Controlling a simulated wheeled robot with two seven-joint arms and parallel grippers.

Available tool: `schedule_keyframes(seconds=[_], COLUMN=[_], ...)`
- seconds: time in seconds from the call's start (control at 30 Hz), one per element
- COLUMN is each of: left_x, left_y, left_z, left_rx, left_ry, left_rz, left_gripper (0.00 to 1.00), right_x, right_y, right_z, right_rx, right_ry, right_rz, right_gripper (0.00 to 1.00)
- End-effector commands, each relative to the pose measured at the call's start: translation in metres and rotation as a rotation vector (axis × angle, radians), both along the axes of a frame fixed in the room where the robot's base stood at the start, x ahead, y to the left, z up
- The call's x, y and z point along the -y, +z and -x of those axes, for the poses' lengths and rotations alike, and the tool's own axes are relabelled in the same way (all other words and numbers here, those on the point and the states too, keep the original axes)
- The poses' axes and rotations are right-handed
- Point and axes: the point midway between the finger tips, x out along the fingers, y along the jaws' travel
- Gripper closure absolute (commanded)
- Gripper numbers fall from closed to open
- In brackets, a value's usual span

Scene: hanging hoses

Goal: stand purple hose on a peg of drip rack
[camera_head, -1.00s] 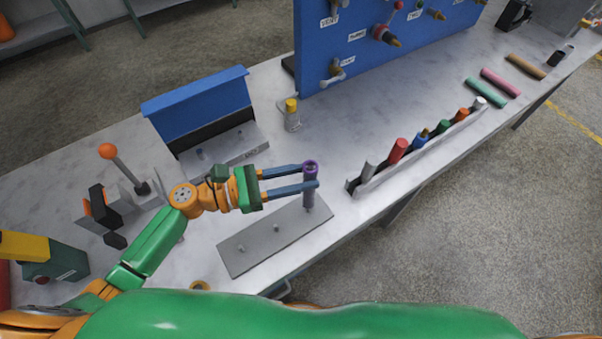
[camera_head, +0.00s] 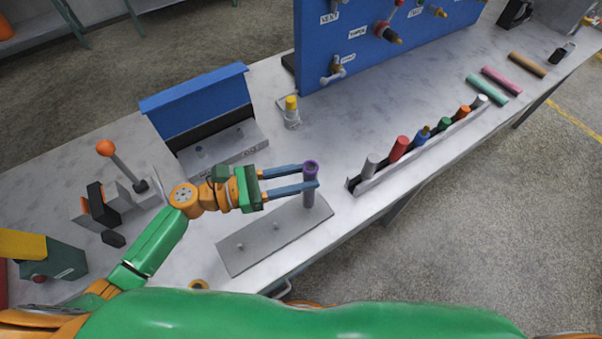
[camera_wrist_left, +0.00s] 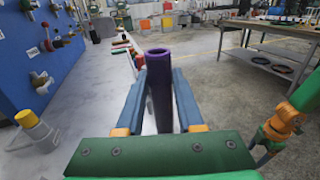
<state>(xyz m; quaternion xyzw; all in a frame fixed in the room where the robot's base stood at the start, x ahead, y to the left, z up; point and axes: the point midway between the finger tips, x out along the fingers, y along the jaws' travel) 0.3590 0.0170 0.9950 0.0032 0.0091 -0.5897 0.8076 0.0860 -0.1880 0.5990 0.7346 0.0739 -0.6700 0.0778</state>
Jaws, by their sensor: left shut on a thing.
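The purple hose (camera_head: 310,170) is a short upright tube over the far right end of the drip rack. My left gripper (camera_head: 314,175) is shut on it, one finger on each side. In the left wrist view the purple hose (camera_wrist_left: 159,90) stands between the blue fingers, its open top showing. The drip rack (camera_head: 262,243) is a flat grey plate with short pegs, two of them bare. The hose's lower end meets the plate's right end in the picture; whether it is around a peg there I cannot tell. My right gripper is not in view.
A rail (camera_head: 425,145) with several coloured hoses stands at the right. A yellow-capped bottle (camera_head: 291,112) is behind the rack. A blue-backed fixture (camera_head: 205,115) and an orange-knobbed lever (camera_head: 122,165) are to the left. Loose hoses (camera_head: 501,80) lie farther back.

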Motion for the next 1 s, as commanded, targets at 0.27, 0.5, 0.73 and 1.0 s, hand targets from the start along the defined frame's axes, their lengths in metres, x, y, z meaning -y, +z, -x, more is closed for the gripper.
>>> schedule_keyframes(seconds=[0.27, 0.5, 0.73, 1.0], left_x=[0.000, 0.000, 0.000, 0.000], left_y=[-0.008, -0.014, -0.020, -0.027], left_z=[0.000, 0.000, 0.000, 0.000], left_rx=[0.000, 0.000, 0.000, 0.000], left_ry=[0.000, 0.000, 0.000, 0.000], left_rz=[0.000, 0.000, 0.000, 0.000], left_gripper=[1.00, 1.00, 1.00, 1.00], right_x=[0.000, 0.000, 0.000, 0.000], right_y=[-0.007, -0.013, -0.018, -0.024], right_z=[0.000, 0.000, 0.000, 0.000], right_rx=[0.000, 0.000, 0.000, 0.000], right_ry=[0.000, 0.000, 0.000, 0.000], right_rz=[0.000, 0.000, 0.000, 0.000], right_gripper=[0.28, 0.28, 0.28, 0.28])
